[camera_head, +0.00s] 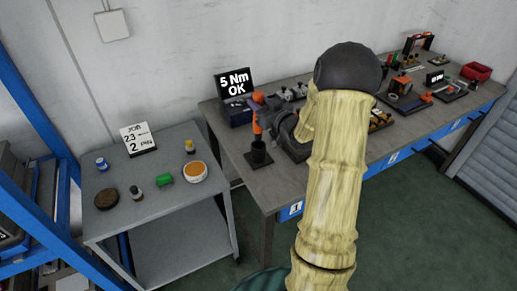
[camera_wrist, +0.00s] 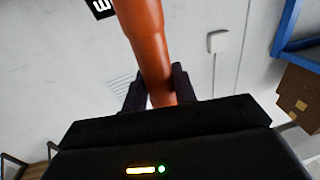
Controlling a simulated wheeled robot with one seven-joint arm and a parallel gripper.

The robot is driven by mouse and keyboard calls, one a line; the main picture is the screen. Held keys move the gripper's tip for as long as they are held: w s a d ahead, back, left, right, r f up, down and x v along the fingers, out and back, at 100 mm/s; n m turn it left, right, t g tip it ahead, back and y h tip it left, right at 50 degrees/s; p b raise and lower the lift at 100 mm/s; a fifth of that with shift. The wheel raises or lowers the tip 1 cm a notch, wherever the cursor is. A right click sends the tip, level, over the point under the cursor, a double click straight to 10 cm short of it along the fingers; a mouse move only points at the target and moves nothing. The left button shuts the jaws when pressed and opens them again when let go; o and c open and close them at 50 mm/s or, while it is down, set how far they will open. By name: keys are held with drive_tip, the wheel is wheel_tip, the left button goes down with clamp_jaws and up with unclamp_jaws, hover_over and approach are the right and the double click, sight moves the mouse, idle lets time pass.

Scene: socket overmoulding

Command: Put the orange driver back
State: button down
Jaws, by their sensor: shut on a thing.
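The orange driver (camera_head: 257,123) is upright in the head view, just above or at the mouth of a black cup-shaped holder (camera_head: 259,154) at the near left corner of the workbench. I cannot tell whether its lower end is inside the cup. My gripper (camera_wrist: 158,90) is shut on the orange driver, whose orange body (camera_wrist: 148,45) runs between the two dark fingers in the wrist view. In the head view my arm hides part of the gripper and the bench behind it.
A display (camera_head: 236,88) reading "5 Nm OK" stands behind the holder. The workbench (camera_head: 283,183) carries several parts and fixtures to the right, with a red bin (camera_head: 476,71) at the far end. A grey side table (camera_head: 125,222) at left holds small jars, a green item and a job card (camera_head: 138,140).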

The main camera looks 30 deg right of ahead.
wheel_tip(320, 180, down, 5)
drive_tip(key=shift+f, duration=0.15)
drive_tip(key=shift+f+p, duration=0.35)
drive_tip(key=shift+f, duration=1.7)
drive_tip(key=shift+f, duration=0.2)
drive_tip(key=c, duration=1.1)
unclamp_jaws()
